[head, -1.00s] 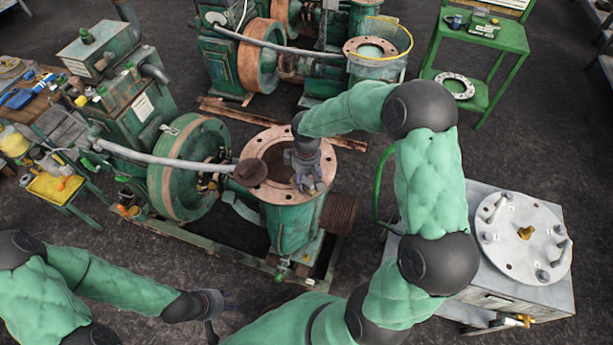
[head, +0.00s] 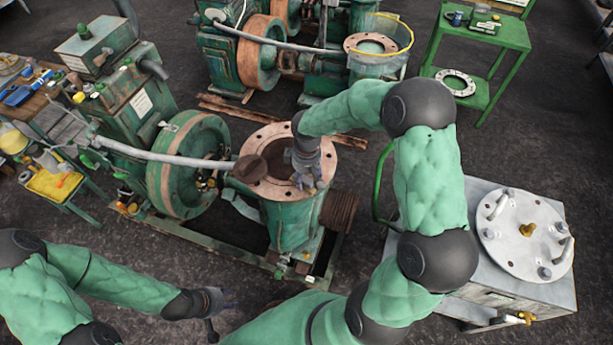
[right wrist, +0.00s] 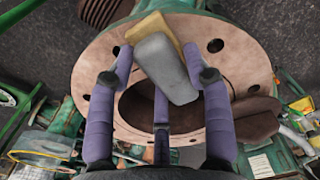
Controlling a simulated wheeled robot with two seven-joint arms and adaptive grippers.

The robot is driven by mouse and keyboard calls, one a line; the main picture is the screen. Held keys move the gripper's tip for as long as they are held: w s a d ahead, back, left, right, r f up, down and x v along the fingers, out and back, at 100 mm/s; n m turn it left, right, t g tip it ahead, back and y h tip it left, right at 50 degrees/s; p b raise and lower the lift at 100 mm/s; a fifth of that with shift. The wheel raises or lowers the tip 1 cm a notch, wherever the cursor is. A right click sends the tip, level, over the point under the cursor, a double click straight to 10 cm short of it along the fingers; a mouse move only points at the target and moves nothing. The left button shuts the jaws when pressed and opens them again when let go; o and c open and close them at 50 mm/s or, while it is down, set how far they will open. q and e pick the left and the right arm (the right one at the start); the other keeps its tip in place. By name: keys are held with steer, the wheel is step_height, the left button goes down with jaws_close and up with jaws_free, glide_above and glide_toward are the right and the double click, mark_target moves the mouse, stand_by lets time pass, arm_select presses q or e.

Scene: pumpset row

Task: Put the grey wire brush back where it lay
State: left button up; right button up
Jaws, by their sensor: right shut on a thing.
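The grey wire brush (right wrist: 166,67) shows in the right wrist view as a grey block with a tan layer along its far side. It lies between the fingers of my right gripper (right wrist: 158,75), which is shut on it. Behind the brush is the rusty flange (right wrist: 110,65) with bolt holes around a dark round opening. In the head view my right gripper (head: 306,172) is over the opening of the green pump's flange (head: 265,180); the brush cannot be made out there. My left gripper (head: 222,310) is low at the front, empty, its fingers apart.
A brown round part (head: 249,168) sits at the flange's left edge. A green flywheel (head: 188,165) and a grey pipe (head: 165,157) stand left of it. At right is a grey cabinet (head: 490,305) bearing a round studded plate (head: 525,240). A yellow tray (head: 52,185) is far left.

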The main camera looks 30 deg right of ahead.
steer(key=shift+f, duration=0.3)
steer(key=o, duration=1.3)
steer(key=shift+r, duration=0.1)
steer(key=shift+r+p, duration=1)
steer(key=shift+r, duration=0.5)
steer(key=shift+f, duration=0.1)
step_height(320, 180, up, 12)
steer(key=shift+r, duration=0.1)
